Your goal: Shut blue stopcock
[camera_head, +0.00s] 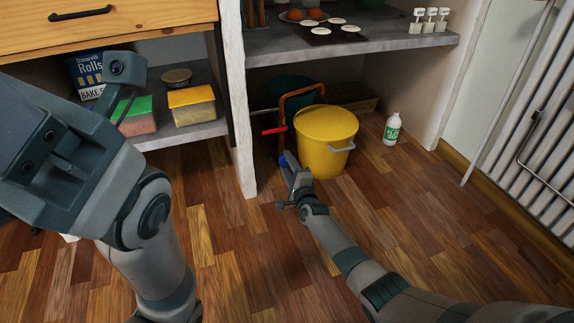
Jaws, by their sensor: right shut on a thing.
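The blue stopcock (284,160) shows as a small blue patch low beside the yellow bucket, under the counter. Most of it is hidden behind my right gripper (289,163). My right gripper comes in from the lower right, and its fingers are shut on the blue stopcock. The exact angle of the stopcock's handle cannot be made out. My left gripper (50,150) is raised close to the camera at the left, away from the stopcock; its fingertips do not show.
A red handle (274,130) sticks out left from the copper pipe (284,101), above the blue stopcock. The yellow bucket (325,140) stands right of my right gripper. A white pillar (238,120) is close on the left. A bottle (392,128) stands farther right. Open wooden floor lies in front.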

